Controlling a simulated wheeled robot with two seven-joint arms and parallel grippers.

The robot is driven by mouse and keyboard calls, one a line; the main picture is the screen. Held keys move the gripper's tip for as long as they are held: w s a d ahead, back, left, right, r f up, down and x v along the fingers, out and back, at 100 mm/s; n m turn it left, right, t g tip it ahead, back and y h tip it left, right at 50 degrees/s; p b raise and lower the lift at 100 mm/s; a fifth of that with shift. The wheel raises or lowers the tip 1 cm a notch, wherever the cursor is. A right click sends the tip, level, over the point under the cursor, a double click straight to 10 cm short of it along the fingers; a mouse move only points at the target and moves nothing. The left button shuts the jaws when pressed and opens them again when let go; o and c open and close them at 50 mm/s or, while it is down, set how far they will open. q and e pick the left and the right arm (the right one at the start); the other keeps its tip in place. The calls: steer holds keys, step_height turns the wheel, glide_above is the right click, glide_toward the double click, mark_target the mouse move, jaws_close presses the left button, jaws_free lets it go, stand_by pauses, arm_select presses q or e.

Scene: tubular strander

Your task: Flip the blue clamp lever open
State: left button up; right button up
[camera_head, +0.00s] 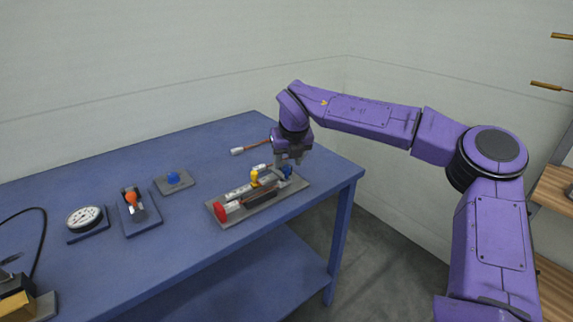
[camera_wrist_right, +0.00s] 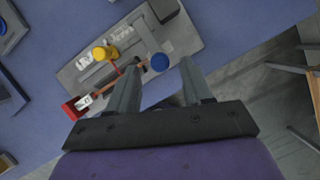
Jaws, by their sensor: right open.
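The blue clamp lever shows as a small blue end (camera_head: 287,171) at the right end of a grey fixture plate (camera_head: 216,206) on the blue table. In the right wrist view it is a round blue knob (camera_wrist_right: 160,62). My right gripper (camera_head: 289,160) points down over that end of the fixture. In the right wrist view its fingers (camera_wrist_right: 160,68) are apart, with the knob seen in the gap between their tips. I cannot tell whether they touch it. The lever's arm is partly hidden by the gripper. My left gripper is not in view.
The fixture also carries a yellow knob (camera_head: 255,176) and a red end piece (camera_head: 220,213). Left of it are a blue button on a plate (camera_head: 173,178), an orange-handled device (camera_head: 132,198) and a round gauge (camera_head: 84,218). A rod with a white end (camera_head: 237,151) lies behind.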

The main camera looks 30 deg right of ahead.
mark_target(287, 166)
steer(key=x, duration=0.3)
steer(key=shift+w+f, duration=0.1)
steer(key=shift+w, duration=0.1)
steer(key=shift+f, duration=0.35)
